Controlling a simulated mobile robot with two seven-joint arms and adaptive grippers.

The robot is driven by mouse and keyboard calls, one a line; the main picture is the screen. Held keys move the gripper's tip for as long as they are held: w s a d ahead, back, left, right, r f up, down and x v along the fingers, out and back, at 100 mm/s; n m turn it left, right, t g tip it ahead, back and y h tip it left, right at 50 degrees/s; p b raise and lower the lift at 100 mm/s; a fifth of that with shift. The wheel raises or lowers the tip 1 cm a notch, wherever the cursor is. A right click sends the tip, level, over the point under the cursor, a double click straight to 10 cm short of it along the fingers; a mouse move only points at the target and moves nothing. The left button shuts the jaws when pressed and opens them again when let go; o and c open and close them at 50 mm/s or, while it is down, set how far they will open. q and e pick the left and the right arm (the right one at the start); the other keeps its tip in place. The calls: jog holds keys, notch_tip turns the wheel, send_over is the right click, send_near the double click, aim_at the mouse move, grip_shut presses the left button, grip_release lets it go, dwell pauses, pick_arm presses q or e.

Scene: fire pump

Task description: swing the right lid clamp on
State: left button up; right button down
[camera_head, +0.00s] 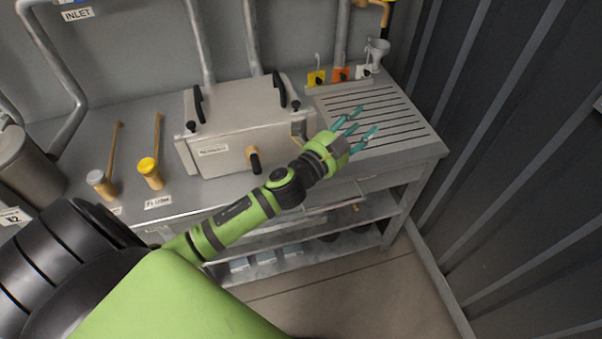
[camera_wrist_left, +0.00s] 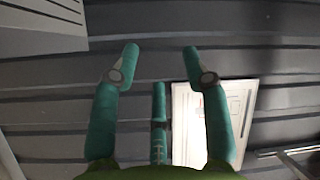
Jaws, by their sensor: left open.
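A grey metal box with a lid (camera_head: 240,107) stands on the workbench in the head view. On the lid's right side are a black bar (camera_head: 280,90) and a black knob (camera_head: 296,104) at the front corner; I cannot tell which of these belongs to the right lid clamp. A matching black bar (camera_head: 198,103) and knob (camera_head: 191,125) are on the left side. My left gripper (camera_head: 356,126) is open and empty, to the right of the box over the slotted drain board. Its spread teal fingers also show in the left wrist view (camera_wrist_left: 160,60). My right gripper is not in view.
The slotted drain board (camera_head: 405,125) fills the bench's right end. Yellow, orange and white tagged items (camera_head: 341,74) and a funnel (camera_head: 377,52) stand behind it. A black-ended handle (camera_head: 254,160) sticks out of the box front. Yellow-topped (camera_head: 149,167) and grey-topped (camera_head: 97,178) levers stand left.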

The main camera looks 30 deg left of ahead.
pick_arm(q)
jog(key=s+a+f+n+g+y, duration=0.1)
jog(key=s+f+n+g, duration=0.2)
jog(key=s+f, duration=0.2)
jog(key=s+a+f+n+g+y, duration=0.2)
jog(key=s+f+n+g, duration=0.1)
jog(key=f, duration=0.6)
jog(key=s+a+f+n+g+y, duration=0.1)
jog(key=s+f+n+g+y, duration=0.1)
jog(key=s+f, duration=0.4)
jog(key=shift+s+a+f+n+g, duration=0.2)
jog(key=shift+f+n+g, duration=0.15)
jog(key=shift+f+n, duration=0.25)
jog(key=shift+s+a+f+n+g, duration=0.2)
jog(key=shift+f+n+g, duration=0.15)
jog(key=shift+f+n, duration=0.2)
